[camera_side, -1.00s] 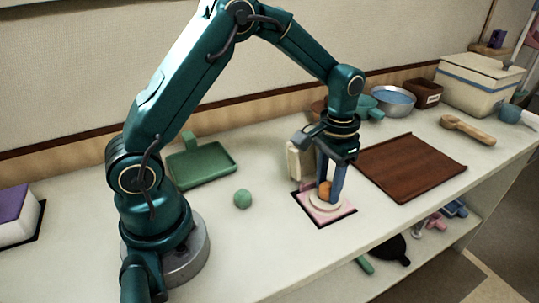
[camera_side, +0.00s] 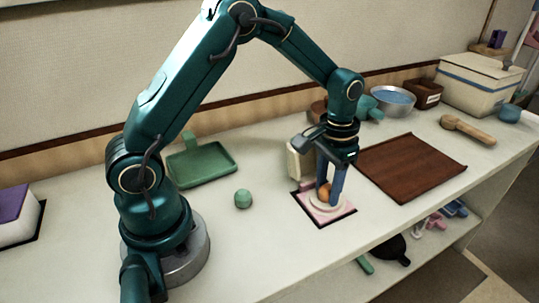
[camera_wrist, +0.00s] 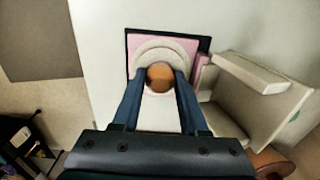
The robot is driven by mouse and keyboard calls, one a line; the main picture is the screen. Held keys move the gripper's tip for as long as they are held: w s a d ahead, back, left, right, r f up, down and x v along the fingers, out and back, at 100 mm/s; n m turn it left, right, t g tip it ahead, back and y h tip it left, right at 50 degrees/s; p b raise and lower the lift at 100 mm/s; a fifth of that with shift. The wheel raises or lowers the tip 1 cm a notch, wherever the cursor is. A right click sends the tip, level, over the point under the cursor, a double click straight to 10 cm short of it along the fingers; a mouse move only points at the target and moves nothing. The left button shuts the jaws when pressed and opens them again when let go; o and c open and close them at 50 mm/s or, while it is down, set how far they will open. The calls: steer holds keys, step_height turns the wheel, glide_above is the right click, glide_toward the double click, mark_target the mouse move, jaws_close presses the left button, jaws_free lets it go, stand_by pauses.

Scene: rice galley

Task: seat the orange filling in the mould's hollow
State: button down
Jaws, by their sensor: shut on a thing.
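The orange filling (camera_side: 324,192) is a small ball between the blue fingers of my gripper (camera_side: 330,190), which is shut on it. In the wrist view the filling (camera_wrist: 159,76) sits between the fingertips of my gripper (camera_wrist: 159,84). The mould (camera_side: 327,205) is a pale round piece on a pink square with a black border. In the wrist view the mould (camera_wrist: 159,49) lies directly under and around the filling. The hollow itself is hidden by the ball, so I cannot tell whether the filling touches its floor.
A cream upright block (camera_side: 298,163) stands close behind the mould; it shows at right in the wrist view (camera_wrist: 245,95). A green ball (camera_side: 243,198) and green tray (camera_side: 203,165) lie left. A brown board (camera_side: 412,166) lies right. The counter's front edge is near.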

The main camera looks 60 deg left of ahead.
mark_target(328, 187)
steer(key=shift+f, duration=0.15)
steer(key=shift+c, duration=1.8)
jaws_free()
steer(key=shift+r, duration=2.6)
steer(key=shift+r, duration=2.3)
